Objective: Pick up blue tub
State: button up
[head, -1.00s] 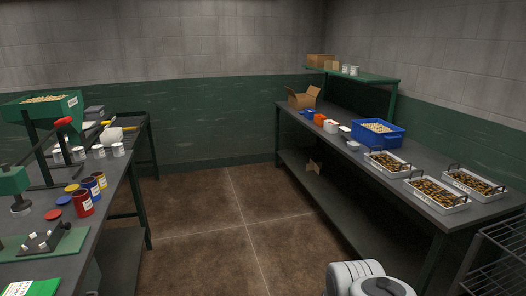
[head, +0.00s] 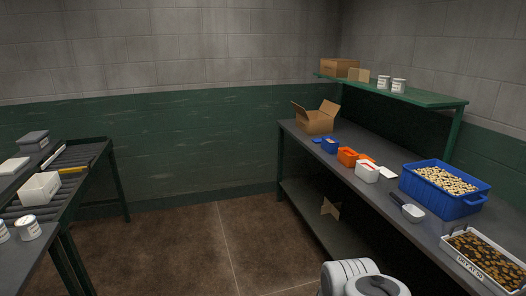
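A small blue tub (head: 330,146) stands on the right-hand bench, to the left of an orange tub (head: 347,157) and a white tub (head: 366,172) with orange showing at its top. A much larger blue bin (head: 462,208) full of pale pieces stands nearer on the same bench. Only a rounded white part of my arm shows at the bottom edge. My gripper is out of the picture.
The right bench (head: 300,134) also holds an open cardboard box (head: 314,121), a scoop (head: 413,213) and a tray (head: 464,262) of dark pieces. A green shelf (head: 420,97) hangs above its back. Floor (head: 190,240) between the benches is clear.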

aim_at(330, 144)
jog(key=i, duration=3.65)
jog(key=z, duration=0.25)
